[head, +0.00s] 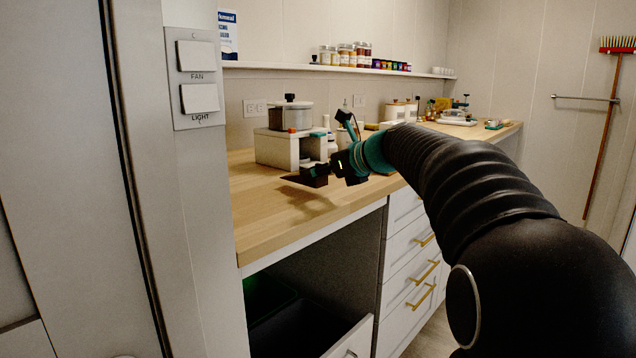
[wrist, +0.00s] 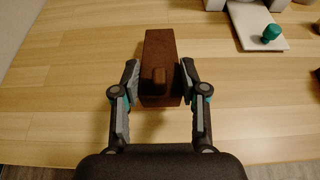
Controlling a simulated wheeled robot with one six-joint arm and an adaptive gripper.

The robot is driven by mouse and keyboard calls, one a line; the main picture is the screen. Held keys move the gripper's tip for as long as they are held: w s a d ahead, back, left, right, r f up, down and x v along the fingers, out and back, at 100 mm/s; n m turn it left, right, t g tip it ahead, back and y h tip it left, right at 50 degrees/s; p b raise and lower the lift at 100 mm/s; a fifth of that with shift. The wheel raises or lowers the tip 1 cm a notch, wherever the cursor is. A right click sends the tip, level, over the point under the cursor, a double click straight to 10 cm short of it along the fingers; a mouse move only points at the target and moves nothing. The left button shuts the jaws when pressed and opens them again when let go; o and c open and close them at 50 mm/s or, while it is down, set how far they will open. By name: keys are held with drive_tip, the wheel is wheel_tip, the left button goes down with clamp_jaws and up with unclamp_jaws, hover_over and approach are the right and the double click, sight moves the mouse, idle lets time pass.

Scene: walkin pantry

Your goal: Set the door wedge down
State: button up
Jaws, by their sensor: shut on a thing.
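The door wedge (wrist: 160,60) is a dark reddish-brown block with a small raised tab on its near end. My gripper (wrist: 159,80) is shut on its near end in the wrist view, one finger on each side. In the head view my gripper (head: 325,172) is over the wooden countertop (head: 265,215), near its front part. The wedge (head: 298,180) shows there as a dark shape at the fingertips, with a shadow on the wood below it. I cannot tell for sure whether the wedge touches the counter.
A white board with a teal knob (wrist: 271,33) is at the wrist view's upper right. The counter's near left is clear. A drawer (head: 352,340) stands open below. A switch plate (head: 197,80) is at left.

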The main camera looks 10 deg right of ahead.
drive_tip(key=shift+f, duration=1)
drive_tip(key=shift+f, duration=0.15)
drive_tip(key=o, duration=1.2)
drive_tip(key=shift+s+d+r, duration=0.15)
drive_tip(key=shift+s+r, duration=0.05)
drive_tip(key=shift+r, duration=0.05)
drive_tip(key=v, duration=1.1)
drive_tip(key=shift+s+d, duration=0.2)
drive_tip(key=shift+s, duration=0.05)
